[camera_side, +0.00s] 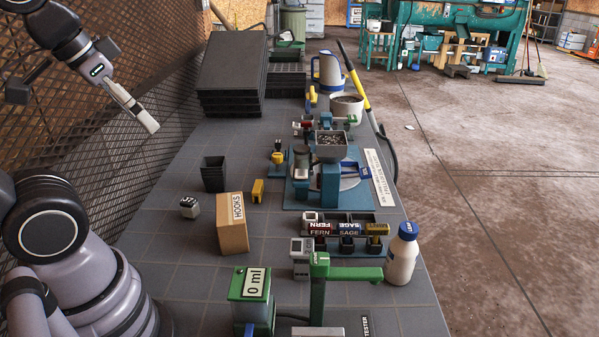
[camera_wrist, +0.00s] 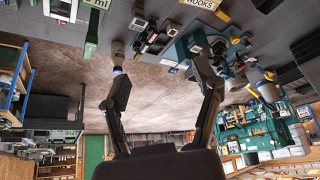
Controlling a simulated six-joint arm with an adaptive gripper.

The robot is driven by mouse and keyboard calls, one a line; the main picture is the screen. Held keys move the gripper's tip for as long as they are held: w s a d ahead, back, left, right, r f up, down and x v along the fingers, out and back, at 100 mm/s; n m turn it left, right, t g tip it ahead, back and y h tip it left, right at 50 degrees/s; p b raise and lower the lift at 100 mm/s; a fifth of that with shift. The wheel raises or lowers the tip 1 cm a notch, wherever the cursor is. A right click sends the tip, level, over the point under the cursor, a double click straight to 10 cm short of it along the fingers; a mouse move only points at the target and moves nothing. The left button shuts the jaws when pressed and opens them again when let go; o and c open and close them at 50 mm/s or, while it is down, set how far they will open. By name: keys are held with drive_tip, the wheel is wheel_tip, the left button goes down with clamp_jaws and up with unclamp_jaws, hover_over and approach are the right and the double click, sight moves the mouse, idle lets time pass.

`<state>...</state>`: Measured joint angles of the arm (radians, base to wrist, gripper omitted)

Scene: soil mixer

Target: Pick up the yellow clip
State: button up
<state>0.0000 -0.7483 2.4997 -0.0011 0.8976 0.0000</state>
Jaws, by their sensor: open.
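The yellow clip (camera_side: 258,190) is a small yellow block-like piece on the grey bench in the side view, just right of the cardboard HOOKS box (camera_side: 232,224). In the wrist view, a small yellow patch lies at the top edge beside the HOOKS box; I cannot tell for sure that it is the clip. My gripper (camera_side: 139,112) is high at the upper left in the side view, well away from the clip. In the wrist view my gripper (camera_wrist: 159,67) has its two dark fingers spread wide with nothing between them.
A black pot (camera_side: 213,174) and a small white-and-black block (camera_side: 189,207) stand left of the clip. The blue mixer with its hopper (camera_side: 331,147) stands to its right. Stacked black trays (camera_side: 231,75) rise at the back.

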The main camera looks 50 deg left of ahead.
drive_tip(key=w+a+f+n+t, duration=0.1)
drive_tip(key=w+f+n+t, duration=0.15)
drive_tip(key=w, duration=1.05)
drive_tip(key=w+a+f+n+t, duration=0.1)
drive_tip(key=w+f+n, duration=0.25)
drive_tip(key=w, duration=1.05)
drive_tip(key=n+g+y, duration=0.2)
drive_tip(key=n+y, duration=0.3)
drive_tip(key=y, duration=0.5)
hover_over(258, 187)
drive_tip(key=s+d, duration=0.2)
drive_tip(key=d, duration=0.1)
wheel_tip(258, 187, down, 25)
wheel_tip(258, 187, down, 6)
drive_tip(key=shift+r, duration=0.1)
drive_tip(key=x, duration=0.5)
drive_tip(key=shift+f, duration=0.35)
drive_tip(key=shift+c, duration=0.3)
